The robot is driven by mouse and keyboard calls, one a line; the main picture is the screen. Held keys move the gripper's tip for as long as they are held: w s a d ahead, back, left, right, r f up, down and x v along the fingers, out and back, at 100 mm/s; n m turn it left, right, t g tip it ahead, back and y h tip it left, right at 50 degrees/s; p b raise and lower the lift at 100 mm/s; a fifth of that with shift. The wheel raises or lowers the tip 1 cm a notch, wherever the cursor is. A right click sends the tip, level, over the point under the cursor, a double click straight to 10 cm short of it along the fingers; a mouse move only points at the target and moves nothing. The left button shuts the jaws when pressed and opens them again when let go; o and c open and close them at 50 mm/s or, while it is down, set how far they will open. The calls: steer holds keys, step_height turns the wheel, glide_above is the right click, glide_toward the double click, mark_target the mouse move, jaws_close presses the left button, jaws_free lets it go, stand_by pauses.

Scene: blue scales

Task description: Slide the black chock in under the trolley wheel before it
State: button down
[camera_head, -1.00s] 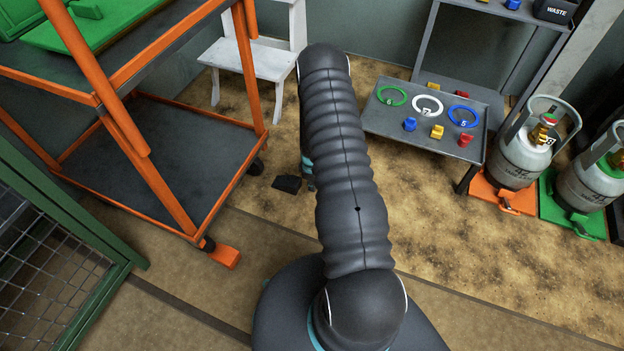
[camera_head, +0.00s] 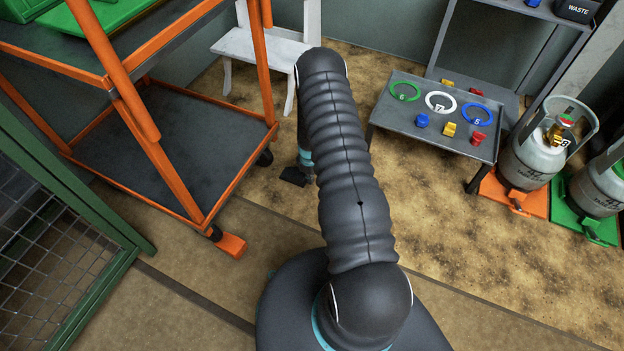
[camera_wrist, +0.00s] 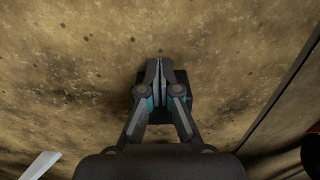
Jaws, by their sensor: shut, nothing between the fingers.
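The black chock (camera_head: 294,176) lies on the floor in the head view, just right of the trolley's far wheel (camera_head: 264,157), with a small gap between them. The orange-framed trolley (camera_head: 200,217) stands at left. In the wrist view my gripper (camera_wrist: 160,64) is shut and empty, pointing down over the dark chock (camera_wrist: 186,80). The fingers hide most of the chock, and I cannot tell whether they touch it. In the head view my arm hides most of my gripper, leaving a teal part beside the chock.
An orange chock (camera_head: 233,246) sits at the trolley's near wheel. A white stool (camera_head: 250,47) stands behind. A grey table (camera_head: 395,118) with rings and coloured pieces, and gas cylinders (camera_head: 535,155), stand at right. A green mesh gate (camera_head: 110,270) is near left. The floor at front right is clear.

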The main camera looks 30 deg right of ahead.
mark_target(296, 172)
steer(key=w+a+b, duration=0.2)
steer(key=w, duration=0.1)
steer(key=w+a+b, duration=0.1)
steer(key=w, duration=0.1)
steer(key=shift+a+f, duration=0.2)
steer(key=shift+a, duration=0.15)
steer(key=shift+w+a+r, duration=0.15)
steer(key=shift+w+a, duration=0.05)
steer(key=shift+s+d, duration=0.1)
steer(key=shift+s+d, duration=0.2)
steer(key=shift+s, duration=0.05)
steer(key=shift+s+d, duration=0.85)
steer(key=shift+s, duration=0.2)
steer(key=shift+s+d+r, duration=0.15)
steer(key=shift+s+r, duration=0.05)
steer(key=shift+r, duration=0.55)
step_height(296, 172, up, 9)
steer(key=shift+f+p, duration=0.2)
steer(key=shift+p, duration=0.3)
